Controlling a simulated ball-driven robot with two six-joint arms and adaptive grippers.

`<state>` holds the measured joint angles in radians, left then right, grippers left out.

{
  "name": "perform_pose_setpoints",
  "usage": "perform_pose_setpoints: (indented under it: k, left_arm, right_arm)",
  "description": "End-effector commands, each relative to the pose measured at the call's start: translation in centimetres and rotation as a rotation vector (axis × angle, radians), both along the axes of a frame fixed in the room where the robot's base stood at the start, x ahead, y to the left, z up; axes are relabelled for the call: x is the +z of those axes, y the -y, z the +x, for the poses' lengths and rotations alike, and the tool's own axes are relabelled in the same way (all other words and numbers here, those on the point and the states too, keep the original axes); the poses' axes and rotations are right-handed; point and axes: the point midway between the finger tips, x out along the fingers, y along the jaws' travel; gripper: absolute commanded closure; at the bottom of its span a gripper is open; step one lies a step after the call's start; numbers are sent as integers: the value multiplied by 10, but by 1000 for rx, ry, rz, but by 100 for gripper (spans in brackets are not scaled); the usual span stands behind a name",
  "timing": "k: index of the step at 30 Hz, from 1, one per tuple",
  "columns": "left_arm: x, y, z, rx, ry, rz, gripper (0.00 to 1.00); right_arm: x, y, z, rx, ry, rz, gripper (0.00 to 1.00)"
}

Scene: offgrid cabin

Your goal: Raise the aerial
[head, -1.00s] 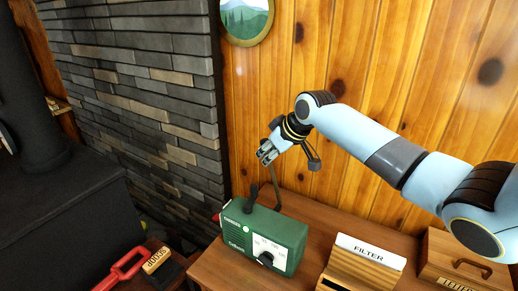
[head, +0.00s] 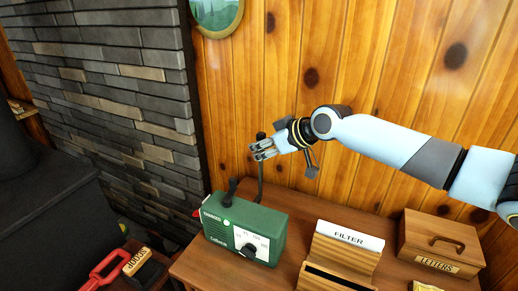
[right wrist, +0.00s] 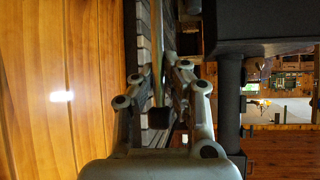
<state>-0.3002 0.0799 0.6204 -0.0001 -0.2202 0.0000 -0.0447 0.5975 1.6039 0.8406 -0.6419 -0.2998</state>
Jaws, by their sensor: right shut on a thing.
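The green radio (head: 243,230) stands on the wooden desk, with a pale dial and a dark knob on its front. Its thin aerial (head: 261,182) rises from the back of the case and looks near upright, with a dark tip (head: 261,136) showing above my fingers. My right gripper (head: 260,151) is shut on the aerial near its top, above the radio. In the right wrist view the fingers (right wrist: 166,95) close around a thin strip that seems to be the aerial (right wrist: 158,50). My left gripper is out of view.
A FILTER box (head: 343,250) and a LETTERS box (head: 440,243) stand right of the radio. A short black stub (head: 230,190) sticks up from the radio's left top. The plank wall (head: 400,70) is close behind.

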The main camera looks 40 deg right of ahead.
Motion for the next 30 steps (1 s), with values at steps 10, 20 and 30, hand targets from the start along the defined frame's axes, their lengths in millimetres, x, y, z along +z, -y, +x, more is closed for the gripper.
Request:
perform_pose_setpoints:
  k: [10, 20, 30]
  left_arm:
    - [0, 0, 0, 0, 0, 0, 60]
    - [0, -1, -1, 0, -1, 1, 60]
    - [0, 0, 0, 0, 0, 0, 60]
  right_arm:
    - [1, 1, 1, -1, 2, -4, 66]
    - [7, 4, -11, 1, -1, -8, 66]
    - [48, 16, -65, 5, -3, -16, 66]
